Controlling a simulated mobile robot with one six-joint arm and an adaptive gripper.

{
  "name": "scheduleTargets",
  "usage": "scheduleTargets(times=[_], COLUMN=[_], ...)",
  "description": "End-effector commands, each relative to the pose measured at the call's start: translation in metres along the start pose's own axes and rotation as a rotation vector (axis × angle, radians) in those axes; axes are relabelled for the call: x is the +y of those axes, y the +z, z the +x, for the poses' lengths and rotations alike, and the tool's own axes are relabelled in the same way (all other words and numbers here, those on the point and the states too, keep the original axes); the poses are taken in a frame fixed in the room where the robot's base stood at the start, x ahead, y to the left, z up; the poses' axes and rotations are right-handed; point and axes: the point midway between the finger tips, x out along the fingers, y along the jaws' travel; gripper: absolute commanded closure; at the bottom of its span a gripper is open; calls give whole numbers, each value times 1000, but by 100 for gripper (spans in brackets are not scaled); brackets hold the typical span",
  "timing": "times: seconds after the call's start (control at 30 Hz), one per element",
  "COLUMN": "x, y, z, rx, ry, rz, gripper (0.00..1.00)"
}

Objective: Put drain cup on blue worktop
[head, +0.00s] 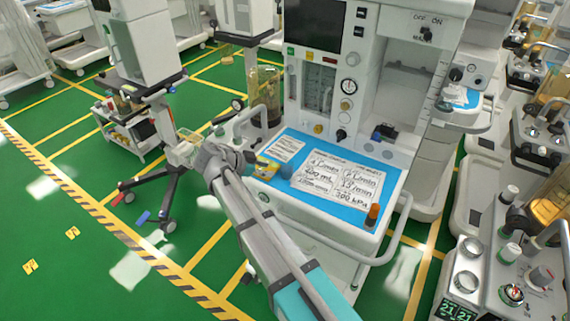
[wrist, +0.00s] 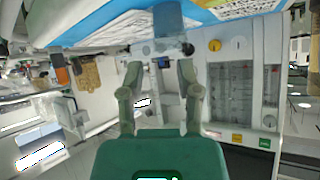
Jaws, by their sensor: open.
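The blue worktop (head: 393,178) is the flat blue top of the central anaesthesia cart, with white handwritten sheets on it. It also shows along the top of the wrist view (wrist: 205,10), which is upside down. My gripper (head: 182,152) is left of the worktop's left edge in the head view. In the wrist view my gripper (wrist: 160,72) is open, with nothing visible between its fingers. A small blue-grey cylinder (head: 286,169) stands at the worktop's left part. I cannot tell whether it is the drain cup, and no other drain cup is clearly recognisable.
An orange bottle (head: 372,215) stands at the worktop's front right corner. A yellow package (head: 265,168) lies at its left edge. A white rail (head: 388,240) runs round the front. A wheeled stand (head: 160,115) is to the left. Open green floor (head: 70,215) lies front left.

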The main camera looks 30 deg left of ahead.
Motion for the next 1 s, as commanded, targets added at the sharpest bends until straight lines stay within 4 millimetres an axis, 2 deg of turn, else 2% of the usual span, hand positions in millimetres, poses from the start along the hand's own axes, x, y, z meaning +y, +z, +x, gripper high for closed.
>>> scheduleTargets(times=[0.03, 0.27, 0.47, 0.8, 1.0], x=[-1, 1, 1, -2, -5], y=[-14, -34, -54, -92, -104], z=[0, 13, 16, 9, 4], rx=[-45, -267, -454, -755, -862], ry=[16, 92, 162, 288, 335], rz=[23, 141, 256, 461, 539], gripper=[56, 56, 56, 56, 56])
